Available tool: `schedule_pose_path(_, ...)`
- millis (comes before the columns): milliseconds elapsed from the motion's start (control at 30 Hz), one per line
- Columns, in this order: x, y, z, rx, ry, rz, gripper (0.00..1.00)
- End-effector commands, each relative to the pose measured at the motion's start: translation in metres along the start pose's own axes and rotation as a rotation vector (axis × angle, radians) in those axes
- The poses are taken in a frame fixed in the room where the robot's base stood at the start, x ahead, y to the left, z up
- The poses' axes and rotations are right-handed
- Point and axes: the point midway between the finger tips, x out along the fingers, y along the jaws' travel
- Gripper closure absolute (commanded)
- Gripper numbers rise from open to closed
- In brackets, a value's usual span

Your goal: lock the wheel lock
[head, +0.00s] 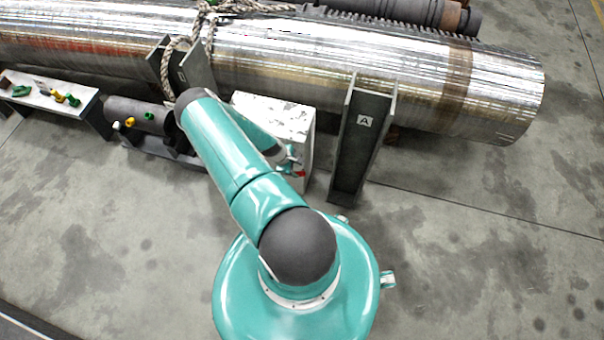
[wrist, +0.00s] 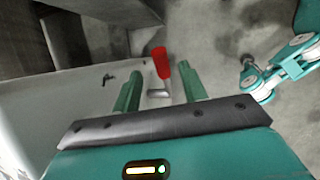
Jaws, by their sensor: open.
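A red handle (wrist: 161,62) on a short metallic stem, likely the wheel lock, shows in the wrist view beside the white box (wrist: 88,100). A small red spot at the box's right side in the head view (head: 301,174) looks like the same handle. My gripper (wrist: 159,72) is open, with its two green fingers on either side of the handle in the picture. The handle appears between and just beyond the fingertips; I cannot tell whether they touch. In the head view my arm hides part of the box and most of the gripper.
A large shiny metal barrel (head: 350,70) lies across the back, on dark supports such as the one marked A (head: 363,140). A rope (head: 168,65) hangs over it. A low bench (head: 60,102) with small coloured parts stands left. Concrete floor at right is clear.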

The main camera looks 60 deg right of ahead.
Motion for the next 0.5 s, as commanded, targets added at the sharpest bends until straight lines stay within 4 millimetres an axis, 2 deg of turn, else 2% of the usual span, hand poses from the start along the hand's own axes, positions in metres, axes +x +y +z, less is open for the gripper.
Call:
schedule_pose_path(200, 0.042, -0.001, 0.001, 0.0, -0.001, -0.002, 0.57)
schedule_pose_path(333, 0.059, -0.001, 0.0, 0.001, 0.0, -0.001, 0.57)
schedule_pose_path(500, 0.071, 0.0, 0.0, 0.001, 0.0, 0.0, 0.57)
